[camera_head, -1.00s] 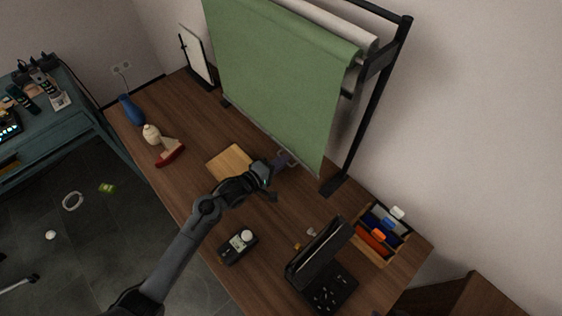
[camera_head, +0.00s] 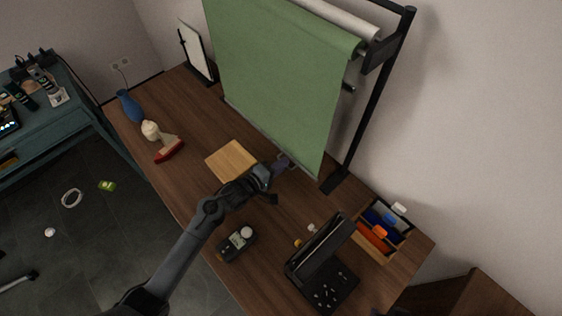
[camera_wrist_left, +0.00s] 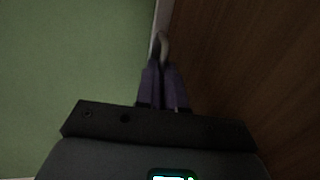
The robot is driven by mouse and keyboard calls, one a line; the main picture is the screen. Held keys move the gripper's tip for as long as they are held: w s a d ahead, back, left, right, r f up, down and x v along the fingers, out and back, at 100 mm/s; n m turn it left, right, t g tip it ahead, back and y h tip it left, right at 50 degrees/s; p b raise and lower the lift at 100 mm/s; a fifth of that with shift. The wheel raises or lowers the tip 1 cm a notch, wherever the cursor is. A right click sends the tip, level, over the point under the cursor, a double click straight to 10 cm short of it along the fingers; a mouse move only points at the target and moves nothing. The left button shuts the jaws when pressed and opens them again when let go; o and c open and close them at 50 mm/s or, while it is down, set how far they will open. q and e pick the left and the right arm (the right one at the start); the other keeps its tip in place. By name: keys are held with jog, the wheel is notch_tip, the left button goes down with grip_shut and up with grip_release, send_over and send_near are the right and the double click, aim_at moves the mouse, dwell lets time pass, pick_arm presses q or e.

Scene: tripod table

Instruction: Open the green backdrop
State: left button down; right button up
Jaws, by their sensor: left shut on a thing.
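The green backdrop (camera_head: 278,80) hangs unrolled from a roller on a black stand, its lower edge close above the wooden table. My left gripper (camera_head: 284,163) is at the backdrop's lower edge, right of its middle. In the left wrist view the green cloth (camera_wrist_left: 70,60) fills the left side, and my left gripper's purple fingers (camera_wrist_left: 161,75) are shut on the pull handle (camera_wrist_left: 162,42) at its bottom edge. The fingers hide part of the handle. My right gripper is not in view.
A wooden board (camera_head: 231,161) lies left of my gripper. A dark handheld meter (camera_head: 236,244), an open black case (camera_head: 322,265) and an organizer box (camera_head: 382,232) are nearer the front. A red-based brush (camera_head: 169,149) and a blue vase (camera_head: 130,106) stand at the left.

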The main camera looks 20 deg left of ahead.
pick_arm(q)
jog(key=c, duration=1.3)
grip_release()
jog(key=shift+r, duration=0.1)
jog(key=shift+s+a+r+p, duration=0.15)
jog(key=shift+s+a+p, duration=0.15)
jog(key=shift+s, duration=0.25)
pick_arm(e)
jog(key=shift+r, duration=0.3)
pick_arm(q)
jog(key=p+v, duration=0.2)
jog(key=v, duration=0.6)
jog(key=shift+v, duration=0.75)
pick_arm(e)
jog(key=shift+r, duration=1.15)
pick_arm(q)
jog(key=shift+s, duration=0.1)
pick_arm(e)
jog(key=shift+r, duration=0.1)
